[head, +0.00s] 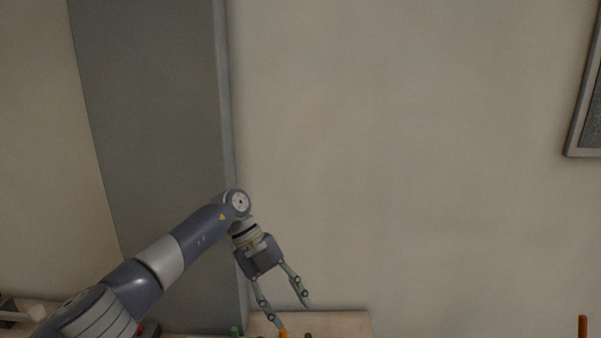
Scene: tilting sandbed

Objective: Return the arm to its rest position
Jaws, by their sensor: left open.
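My left arm comes in from the lower left and bends down at a joint near the middle of the picture. My left gripper (294,318) points down with its two fingers spread open and nothing between them that I can make out. Its tips are near the bottom edge, in front of or above a pale wooden surface (345,322). An orange object (283,333) shows just below the fingertips; I cannot tell whether they touch. My right gripper is not in view.
A grey pillar (155,110) stands behind the arm against a beige wall. A small green object (236,331) and a dark one (308,335) show at the bottom edge. An orange-brown upright post (582,326) is at lower right. A framed panel (590,110) hangs at right.

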